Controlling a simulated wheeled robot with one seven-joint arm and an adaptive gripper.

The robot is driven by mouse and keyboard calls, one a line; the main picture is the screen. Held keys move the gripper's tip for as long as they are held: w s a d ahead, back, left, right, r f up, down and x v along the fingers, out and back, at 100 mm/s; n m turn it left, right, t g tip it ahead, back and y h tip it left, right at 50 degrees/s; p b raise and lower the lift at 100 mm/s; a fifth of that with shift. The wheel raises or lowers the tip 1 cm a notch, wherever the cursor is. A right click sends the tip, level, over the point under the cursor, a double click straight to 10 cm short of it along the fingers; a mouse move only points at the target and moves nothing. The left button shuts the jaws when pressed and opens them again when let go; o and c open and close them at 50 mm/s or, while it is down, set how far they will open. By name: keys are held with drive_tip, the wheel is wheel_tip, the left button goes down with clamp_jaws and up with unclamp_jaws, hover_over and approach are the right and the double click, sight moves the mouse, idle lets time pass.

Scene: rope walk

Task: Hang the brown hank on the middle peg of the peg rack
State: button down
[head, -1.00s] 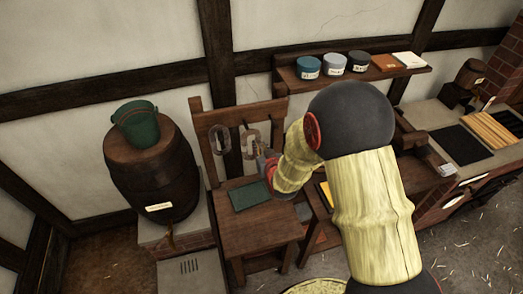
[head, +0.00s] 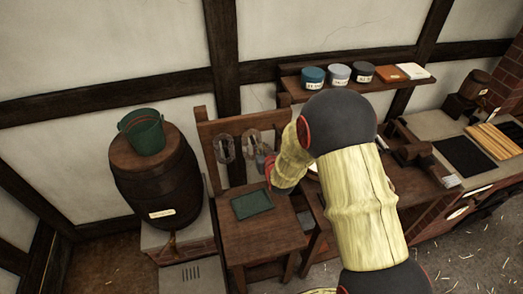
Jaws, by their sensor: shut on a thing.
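The peg rack (head: 207,131) is a dark wooden upright frame behind a small wooden stand, against the wall. A greyish looped hank (head: 224,149) hangs at its left. A second, paler brown loop, which I take for the brown hank (head: 247,146), is to its right in front of the rack, near the middle. My gripper (head: 262,160) is at this loop's right side, shut on it as far as I can see. The pegs are too small to make out, so I cannot tell whether the loop is around one. My arm hides the rack's right part.
A green cloth (head: 252,204) lies on the wooden stand (head: 262,235) below the rack. A barrel (head: 158,187) with a green bucket (head: 143,133) on top stands at left. A wall shelf (head: 420,82) with several tins is at upper right, and a workbench (head: 415,184) is behind my arm.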

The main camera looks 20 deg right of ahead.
drive_tip(key=shift+w+f, duration=0.15)
drive_tip(key=shift+w, duration=0.3)
drive_tip(key=shift+w+f+b, duration=0.45)
drive_tip(key=shift+w+b, duration=0.05)
drive_tip(key=shift+b, duration=0.7)
drive_tip(key=c, duration=1.7)
unclamp_jaws()
drive_tip(key=shift+c, duration=0.2)
drive_tip(key=shift+o, duration=0.6)
